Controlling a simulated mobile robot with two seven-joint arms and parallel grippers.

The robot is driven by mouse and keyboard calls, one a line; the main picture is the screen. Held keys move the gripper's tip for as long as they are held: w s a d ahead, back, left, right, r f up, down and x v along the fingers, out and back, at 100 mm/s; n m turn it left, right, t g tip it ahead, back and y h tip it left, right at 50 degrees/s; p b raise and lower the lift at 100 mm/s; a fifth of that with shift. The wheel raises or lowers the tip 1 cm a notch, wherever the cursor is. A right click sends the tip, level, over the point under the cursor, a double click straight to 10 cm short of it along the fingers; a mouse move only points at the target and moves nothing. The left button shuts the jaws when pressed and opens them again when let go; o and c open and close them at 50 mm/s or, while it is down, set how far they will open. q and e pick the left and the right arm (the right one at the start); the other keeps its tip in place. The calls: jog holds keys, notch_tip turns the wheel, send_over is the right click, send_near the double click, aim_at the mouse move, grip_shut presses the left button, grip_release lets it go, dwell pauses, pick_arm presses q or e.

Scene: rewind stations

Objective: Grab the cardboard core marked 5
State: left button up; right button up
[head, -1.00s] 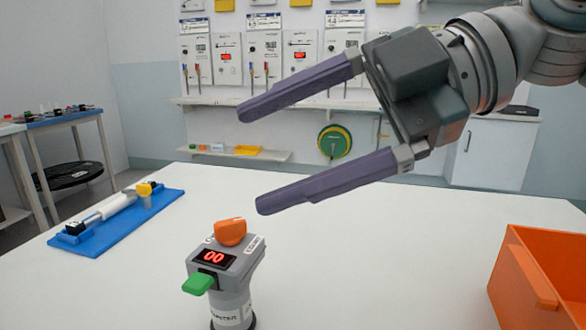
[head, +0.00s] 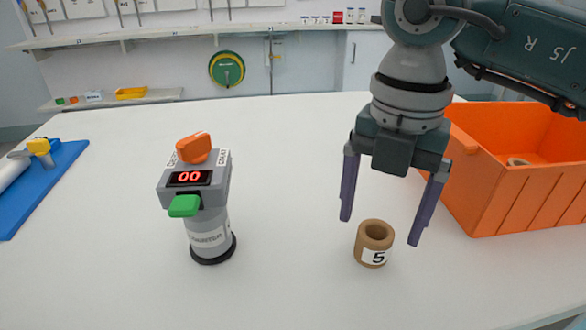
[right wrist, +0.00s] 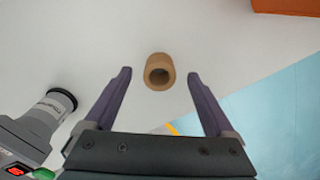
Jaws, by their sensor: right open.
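The cardboard core marked 5 (head: 372,246) stands upright on the white table, a short brown tube with a white label facing me. In the right wrist view the core (right wrist: 159,72) lies ahead, between the lines of the two fingers. My right gripper (head: 381,228) is open and points down, its purple fingers on either side of the core in the head view. In the right wrist view the fingertips (right wrist: 159,75) are apart with nothing held between them. My left gripper is not in view.
A grey counter (head: 209,228) with a red 00 display, orange knob and green lever stands left of the core. An orange bin (head: 515,195) with a brown core inside stands at right. A blue board (head: 45,185) lies at far left. The table between is clear.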

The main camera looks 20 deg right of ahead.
aim_at(376, 233)
notch_tip(376, 233, down, 3)
jog(key=shift+s+a+f, duration=0.1)
jog(key=shift+c, duration=0.3)
jog(key=c, duration=1.3)
